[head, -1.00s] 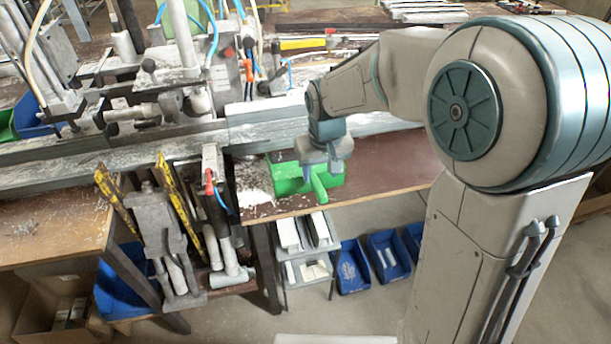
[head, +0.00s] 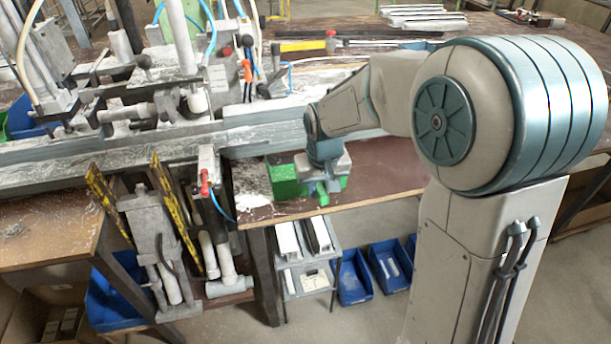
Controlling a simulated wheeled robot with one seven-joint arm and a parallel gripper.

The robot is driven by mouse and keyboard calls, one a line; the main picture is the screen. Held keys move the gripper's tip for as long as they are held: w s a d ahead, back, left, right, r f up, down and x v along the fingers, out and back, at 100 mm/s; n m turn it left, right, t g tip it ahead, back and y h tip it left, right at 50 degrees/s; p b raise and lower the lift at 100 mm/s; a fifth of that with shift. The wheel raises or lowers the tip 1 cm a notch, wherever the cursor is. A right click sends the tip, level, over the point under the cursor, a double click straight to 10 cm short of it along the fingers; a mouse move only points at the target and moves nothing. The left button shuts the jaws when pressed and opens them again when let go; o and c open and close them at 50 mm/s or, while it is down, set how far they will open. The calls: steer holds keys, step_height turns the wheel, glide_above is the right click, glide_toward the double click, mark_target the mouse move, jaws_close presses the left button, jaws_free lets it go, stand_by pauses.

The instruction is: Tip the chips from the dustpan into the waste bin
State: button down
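The green dustpan (head: 284,178) lies on the brown bench top (head: 385,172), with its handle (head: 322,198) pointing toward the front edge. My gripper (head: 322,186) points down at the handle, right beside the pan, and covers part of it. The fingers are small and partly hidden, so I cannot tell whether they are open or closed on the handle. Pale chips (head: 250,187) are scattered on the bench left of the pan; the pan's contents are not clear. I cannot tell a waste bin for certain.
Several blue bins (head: 354,285) stand on the floor under the bench, beside a small grey rack (head: 303,275). A larger blue container (head: 115,305) is at the lower left. The metal profile and clamps (head: 210,130) run behind the pan. The bench right of my gripper is clear.

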step_height(320, 180, up, 12)
steer(key=p, duration=0.8)
stand_by(0.5)
